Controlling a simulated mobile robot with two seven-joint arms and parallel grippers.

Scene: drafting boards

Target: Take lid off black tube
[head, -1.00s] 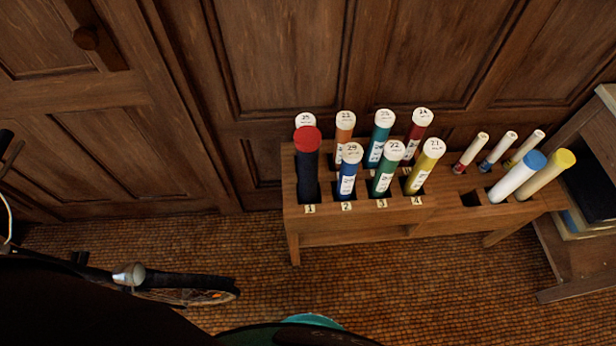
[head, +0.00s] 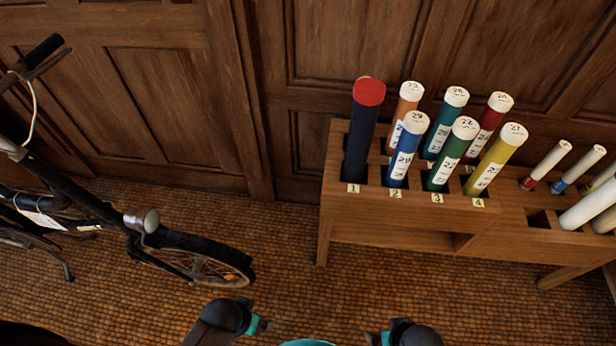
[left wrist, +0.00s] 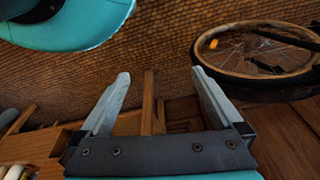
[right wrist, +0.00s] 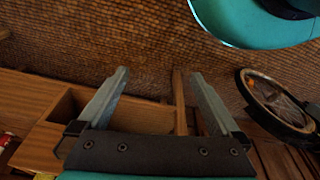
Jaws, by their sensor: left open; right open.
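The black tube (head: 361,140) stands upright in the slot labelled 1, at the left end of the wooden rack. Its red lid (head: 369,92) is on its top end. In the left wrist view my left gripper (left wrist: 160,75) is open and empty, above the floor and away from the tube. In the right wrist view my right gripper (right wrist: 158,75) is open and empty, near a wooden edge of the rack. Neither wrist view shows the black tube. In the head view only parts of my arms show at the bottom edge.
The wooden rack (head: 400,205) holds several other tubes with white lids, including a blue tube (head: 405,155) in slot 2 close beside the black one. A bicycle (head: 160,240) stands at the left. Panelled wood is behind the rack.

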